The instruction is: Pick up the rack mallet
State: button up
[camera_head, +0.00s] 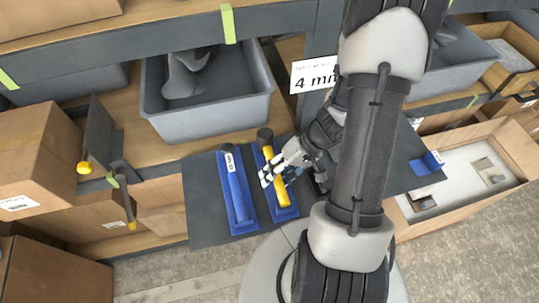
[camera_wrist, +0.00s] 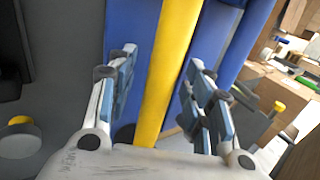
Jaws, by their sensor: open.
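The rack mallet (camera_head: 280,188), with a yellow handle and a dark head, lies in a blue holder (camera_head: 289,213) on a dark grey board (camera_head: 205,210). My gripper (camera_head: 272,174) is at the handle, around its middle. In the wrist view, the yellow handle (camera_wrist: 170,70) runs between the two open fingers of my gripper (camera_wrist: 160,85), with a gap visible on each side. I cannot tell how deep the handle sits between them.
A second blue holder (camera_head: 238,200) with a dark-topped tool lies just left of the mallet. A grey bin (camera_head: 210,118) stands on the shelf behind. Cardboard boxes (camera_head: 35,150) are at the left. A small blue block (camera_head: 428,163) is at the board's right end.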

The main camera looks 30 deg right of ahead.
jog(key=shift+c, duration=0.4)
grip_shut()
dwell(0.4)
